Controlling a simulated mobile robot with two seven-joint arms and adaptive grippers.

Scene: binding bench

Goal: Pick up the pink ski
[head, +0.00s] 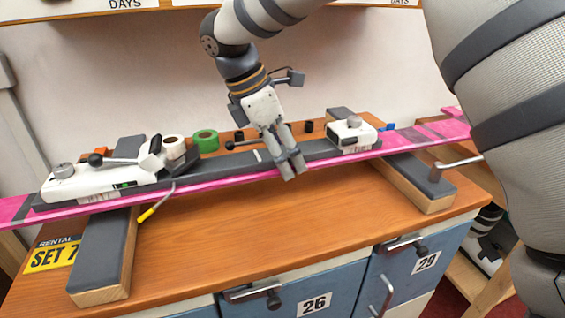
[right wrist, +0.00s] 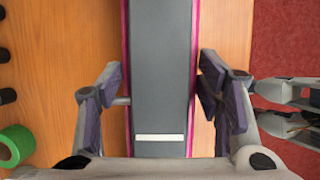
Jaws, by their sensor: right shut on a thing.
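The pink ski (head: 225,182) lies across two dark-padded wooden blocks, a left one (head: 105,255) and a right one (head: 420,183). It carries a white binding heel and toe piece on a dark grey plate. My right gripper (head: 291,166) comes down from above at the ski's middle, between the binding parts. In the right wrist view the gripper (right wrist: 160,88) has a finger at each side edge of the ski (right wrist: 160,50), shut on it. The ski appears to rest on the blocks still.
A green tape roll (head: 206,140) and a white one (head: 174,147) stand behind the ski. A yellow "SET 7" card (head: 52,256) lies at left. The bench top's front (head: 250,240) is clear, above blue drawers (head: 317,290).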

